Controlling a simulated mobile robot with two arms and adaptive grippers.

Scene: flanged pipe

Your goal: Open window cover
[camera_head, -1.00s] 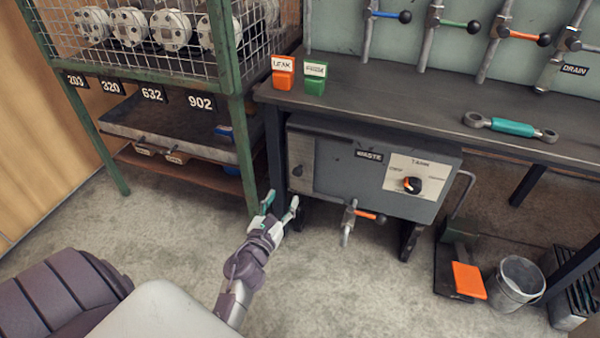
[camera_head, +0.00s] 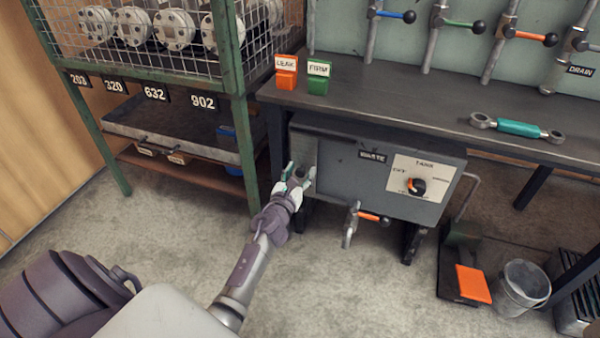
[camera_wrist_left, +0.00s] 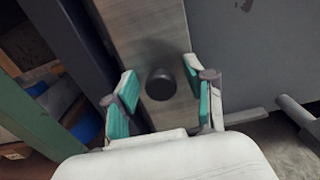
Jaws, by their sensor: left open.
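The likely window cover is a narrow metallic panel (camera_head: 304,150) at the left end of the grey waste tank (camera_head: 345,185) under the bench. In the left wrist view the panel (camera_wrist_left: 150,30) carries a round dark knob (camera_wrist_left: 160,84). My left gripper (camera_head: 299,170) is in front of this panel with its fingers open. In the wrist view the gripper (camera_wrist_left: 165,95) has its green-padded fingers on either side of the knob, apart from it. In the head view the gripper largely hides the knob. My right gripper is not in view.
A green shelf frame (camera_head: 245,150) stands close left of the tank. An orange-handled valve (camera_head: 353,222) hangs below the tank. The tank's dial (camera_head: 416,187) is at its right. A pedal (camera_head: 472,283) and a bucket (camera_head: 523,285) stand on the floor at right.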

